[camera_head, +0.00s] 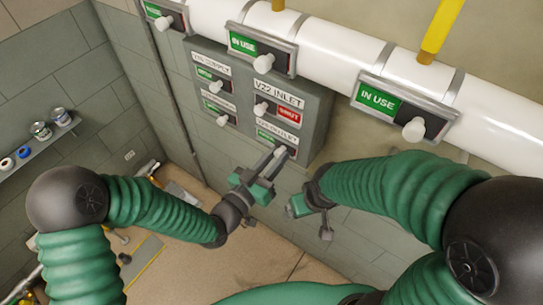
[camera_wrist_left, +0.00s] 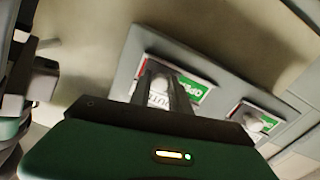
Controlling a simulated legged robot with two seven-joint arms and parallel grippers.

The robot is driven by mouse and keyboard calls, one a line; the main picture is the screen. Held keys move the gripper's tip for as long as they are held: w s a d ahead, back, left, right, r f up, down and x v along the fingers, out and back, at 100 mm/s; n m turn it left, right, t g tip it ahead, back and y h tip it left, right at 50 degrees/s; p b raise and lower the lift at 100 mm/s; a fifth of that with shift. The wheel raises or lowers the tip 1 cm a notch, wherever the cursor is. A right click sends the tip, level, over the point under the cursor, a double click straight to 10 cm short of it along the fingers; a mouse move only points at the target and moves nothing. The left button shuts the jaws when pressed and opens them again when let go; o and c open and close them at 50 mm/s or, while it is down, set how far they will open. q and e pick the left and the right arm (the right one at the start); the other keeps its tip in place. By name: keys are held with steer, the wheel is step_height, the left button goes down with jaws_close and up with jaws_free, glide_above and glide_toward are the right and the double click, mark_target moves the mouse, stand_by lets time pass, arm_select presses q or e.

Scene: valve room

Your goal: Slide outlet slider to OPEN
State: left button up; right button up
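The V22 outlet slider (camera_head: 266,137) is at the bottom right of a grey wall panel in the head view. Green shows on its left side, and its label is partly covered by my gripper. My left gripper (camera_head: 278,153) reaches up to the right end of this slider, with its fingertips at the knob.
The V22 inlet slider (camera_head: 277,110) above shows red SHUT, its knob at the left. Two sliders showing green sit to its left on the panel. A white pipe (camera_head: 330,45) with several IN USE sliders runs above. A shelf (camera_head: 40,145) with cans is at the far left.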

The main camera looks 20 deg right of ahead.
arm_select(q)
steer(key=shift+o, duration=1.2)
steer(key=shift+s+a+f, duration=0.1)
steer(key=shift+a+f, duration=0.1)
steer(key=shift+o, duration=1.2)
steer(key=shift+s+r, duration=0.15)
steer(key=shift+s, duration=0.05)
steer(key=p+v, duration=0.8)
steer(key=v, duration=0.7)
steer(key=shift+s+a, duration=0.15)
steer(key=shift+s, duration=0.35)
arm_select(e)
steer(key=w+v, duration=0.1)
steer(key=v, duration=0.7)
steer(key=shift+d+r, duration=0.2)
steer(key=shift+r, duration=0.1)
